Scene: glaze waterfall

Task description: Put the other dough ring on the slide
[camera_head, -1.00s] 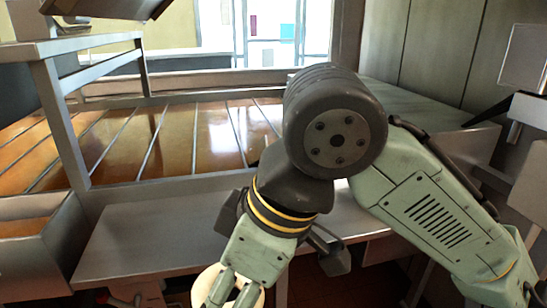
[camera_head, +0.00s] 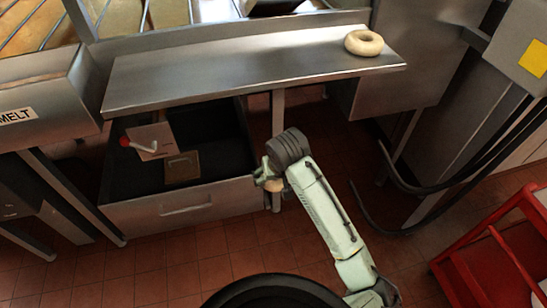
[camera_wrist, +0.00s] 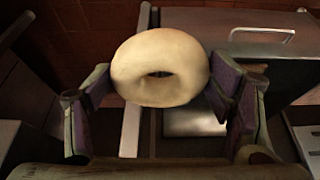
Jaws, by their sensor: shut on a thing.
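A pale dough ring (camera_wrist: 160,62) sits between the two purple-padded fingers of my gripper (camera_wrist: 160,84) in the wrist view, and the fingers are shut on it. In the head view my gripper (camera_head: 266,174) is low, in front of the steel shelf and beside the open drawer. Only a small part of the held ring (camera_head: 274,186) shows there. Another dough ring (camera_head: 364,42) lies flat near the right end of the steel shelf (camera_head: 230,65). A brown slatted surface (camera_head: 58,18), possibly the slide, shows at the top left, mostly out of frame.
The open drawer (camera_head: 185,204) under the shelf holds a card with a red-tipped object (camera_head: 148,142) and a brown square (camera_head: 182,168). A box marked MELT (camera_head: 45,95) stands left. Dark hoses (camera_head: 420,185) and a red cart (camera_head: 500,240) are right.

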